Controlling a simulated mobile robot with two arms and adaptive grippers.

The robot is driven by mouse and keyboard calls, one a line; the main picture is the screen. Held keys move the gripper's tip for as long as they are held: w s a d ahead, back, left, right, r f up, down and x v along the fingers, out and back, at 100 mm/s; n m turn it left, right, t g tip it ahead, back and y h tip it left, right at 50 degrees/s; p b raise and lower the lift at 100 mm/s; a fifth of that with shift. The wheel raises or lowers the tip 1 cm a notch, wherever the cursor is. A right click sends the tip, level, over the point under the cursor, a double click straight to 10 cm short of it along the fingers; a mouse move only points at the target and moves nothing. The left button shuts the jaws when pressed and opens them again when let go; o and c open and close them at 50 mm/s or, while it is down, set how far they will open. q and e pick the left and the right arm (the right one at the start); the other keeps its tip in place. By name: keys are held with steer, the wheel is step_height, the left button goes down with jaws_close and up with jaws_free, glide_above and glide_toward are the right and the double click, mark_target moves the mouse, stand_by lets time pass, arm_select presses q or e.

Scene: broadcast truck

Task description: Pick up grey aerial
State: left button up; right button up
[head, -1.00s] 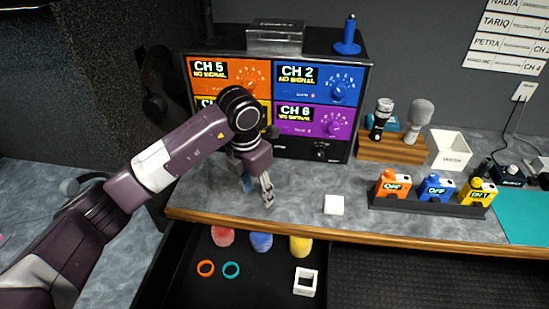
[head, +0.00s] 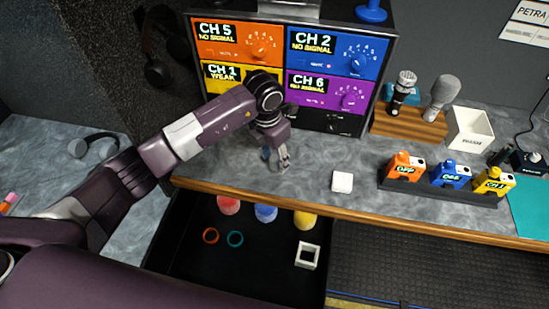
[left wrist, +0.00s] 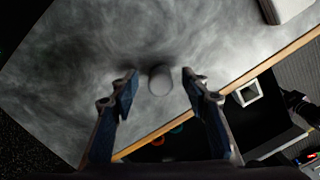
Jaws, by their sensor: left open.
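My left gripper (head: 277,160) is open just above the grey desktop, in front of the monitor rack. In the left wrist view its two fingers (left wrist: 160,80) stand either side of a small grey round-ended piece (left wrist: 160,78), which looks like the grey aerial seen nearly end-on. Gaps show between the piece and both fingertips. In the head view I cannot make the grey aerial out, as my gripper covers that spot. A blue aerial (head: 371,11) stands on top of the rack. My right gripper is in no view.
The monitor rack (head: 296,62) stands close behind my gripper. A white block (head: 342,182) and a holder with orange (head: 405,167), blue and yellow packs are to the right. Below the desk edge, a drawer (head: 190,255) holds rings, coloured pieces and a white square frame (head: 307,255).

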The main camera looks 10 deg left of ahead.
arm_select(q)
steer(key=shift+f, duration=0.3)
steer(key=c, duration=1)
steer(key=shift+r, duration=0.15)
steer(key=shift+c, duration=0.2)
